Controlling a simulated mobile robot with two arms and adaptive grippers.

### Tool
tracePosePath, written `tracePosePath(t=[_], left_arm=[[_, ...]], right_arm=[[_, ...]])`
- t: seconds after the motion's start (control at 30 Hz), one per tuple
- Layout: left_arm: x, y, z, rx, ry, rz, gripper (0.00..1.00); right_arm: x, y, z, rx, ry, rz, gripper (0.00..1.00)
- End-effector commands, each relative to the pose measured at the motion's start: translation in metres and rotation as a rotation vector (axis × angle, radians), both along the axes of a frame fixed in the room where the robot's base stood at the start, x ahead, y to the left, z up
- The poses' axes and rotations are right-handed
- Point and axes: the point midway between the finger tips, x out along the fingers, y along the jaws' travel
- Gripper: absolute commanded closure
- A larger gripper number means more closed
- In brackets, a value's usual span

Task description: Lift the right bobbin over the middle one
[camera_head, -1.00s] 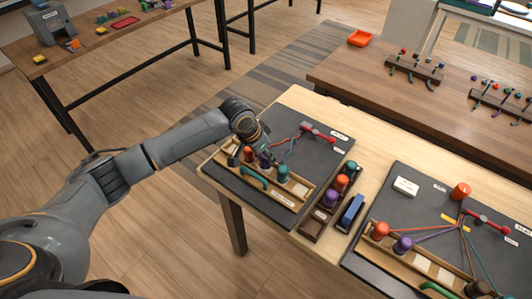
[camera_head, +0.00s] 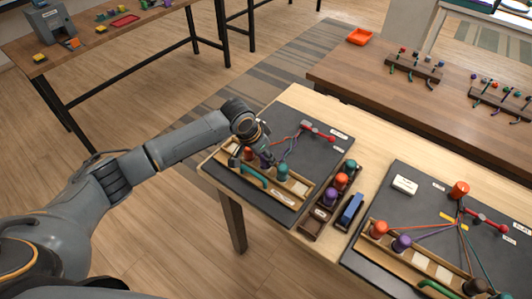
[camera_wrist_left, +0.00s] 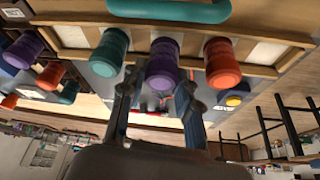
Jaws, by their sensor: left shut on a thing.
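On the near board (camera_head: 300,110), a wooden rack (camera_head: 290,203) holds an orange bobbin (camera_head: 248,153), a purple bobbin (camera_head: 266,160) and a teal bobbin (camera_head: 282,171). Their cords run to a red clamp (camera_head: 318,131). My left gripper (camera_head: 264,151) is over the rack. In the left wrist view, its fingers (camera_wrist_left: 156,88) are on either side of the purple bobbin (camera_wrist_left: 162,64), shut on it. The teal bobbin (camera_wrist_left: 109,52) is beside it on the left and the orange bobbin (camera_wrist_left: 222,62) on the right. The exact finger contact is hard to see. My right gripper is not in view.
A dark tray (camera_head: 313,226) with several spare bobbins and a blue block (camera_head: 351,209) lie right of the board. A second board (camera_head: 400,265) with bobbins and cords is at the right. A teal handle (camera_head: 255,178) is on the rack front.

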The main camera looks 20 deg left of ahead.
Motion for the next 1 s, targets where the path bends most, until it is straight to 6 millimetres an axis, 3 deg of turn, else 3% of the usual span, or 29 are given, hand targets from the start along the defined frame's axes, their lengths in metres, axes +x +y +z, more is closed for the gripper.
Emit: tracePosePath(t=[0.67, 0.7, 0.8, 1.0], left_arm=[[0.0001, 0.0002, -0.0083, 0.000, 0.000, 0.001, 1.00], [0.0001, 0.0002, -0.0083, 0.001, -0.001, 0.000, 0.60], [0.0001, 0.0002, -0.0082, 0.000, 0.000, 0.000, 0.42], [0.0000, 0.0001, -0.0082, 0.000, 0.000, 0.000, 0.42]], right_arm=[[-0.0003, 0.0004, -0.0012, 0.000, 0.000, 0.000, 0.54], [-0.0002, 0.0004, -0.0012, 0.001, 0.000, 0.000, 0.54], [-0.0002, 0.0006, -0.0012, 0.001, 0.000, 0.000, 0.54], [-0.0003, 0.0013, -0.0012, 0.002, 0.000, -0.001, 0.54]])
